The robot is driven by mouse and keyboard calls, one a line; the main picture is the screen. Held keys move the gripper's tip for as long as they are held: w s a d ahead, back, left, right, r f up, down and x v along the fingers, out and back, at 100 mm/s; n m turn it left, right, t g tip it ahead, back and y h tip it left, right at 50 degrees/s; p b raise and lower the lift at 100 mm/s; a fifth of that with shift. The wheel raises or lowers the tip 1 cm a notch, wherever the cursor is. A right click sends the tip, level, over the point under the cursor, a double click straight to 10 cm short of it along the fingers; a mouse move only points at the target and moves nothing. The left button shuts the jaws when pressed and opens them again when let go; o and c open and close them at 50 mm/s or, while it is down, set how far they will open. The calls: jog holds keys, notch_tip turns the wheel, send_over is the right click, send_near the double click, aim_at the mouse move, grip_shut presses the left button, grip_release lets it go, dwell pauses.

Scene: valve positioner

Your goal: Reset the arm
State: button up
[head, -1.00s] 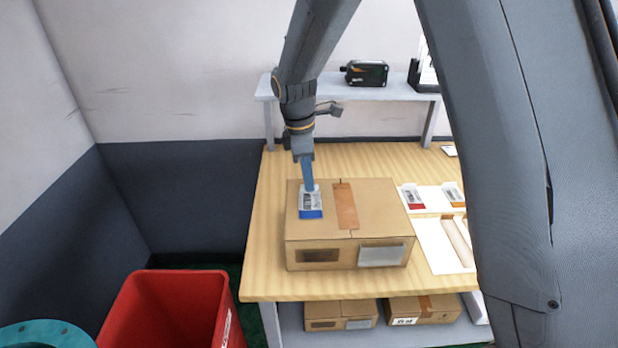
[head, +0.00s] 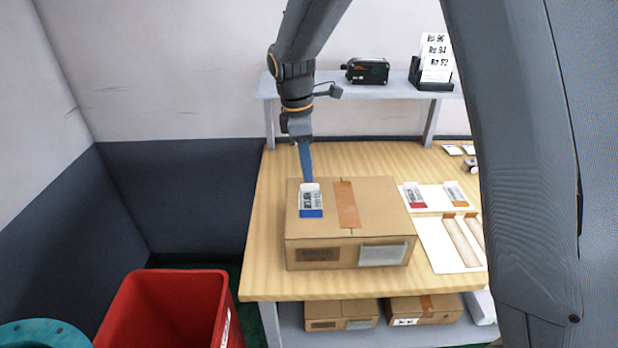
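My gripper (head: 307,181) hangs at the end of my arm above the left part of a closed cardboard box (head: 380,205) on the wooden table. Its blue fingers point down at a small white and blue label or packet (head: 311,204) lying on the box top. The fingertips overlap the far edge of the label in this view; I cannot tell whether they touch it. The finger gap is too small to see.
A shelf (head: 400,93) behind holds a black device (head: 367,71) and a sign stand (head: 436,62). White trays (head: 440,245) with red and orange labelled packets lie right of the box. A red bin (head: 165,310) stands at the lower left. Smaller boxes (head: 340,315) sit below the table.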

jog(key=s+d+m, duration=0.6)
jog(key=s+d+m+y, duration=0.1)
jog(key=s+d+m, duration=0.1)
jog(key=s+d, duration=0.1)
jog(key=shift+s+d+r+m+b, duration=0.1)
jog(key=shift+d+r+m+b, duration=0.1)
jog(key=shift+r+m+b, duration=0.2)
jog(key=s+d+f+m, duration=0.2)
jog(key=s+d+m, duration=0.1)
jog(key=s+m, duration=0.1)
jog(key=s+d+f+m+t, duration=0.1)
jog(key=s+d+m, duration=0.2)
jog(key=s, duration=0.4)
jog(key=shift+f+m, duration=0.4)
jog(key=shift+m, duration=0.5)
jog(key=shift+w, duration=0.1)
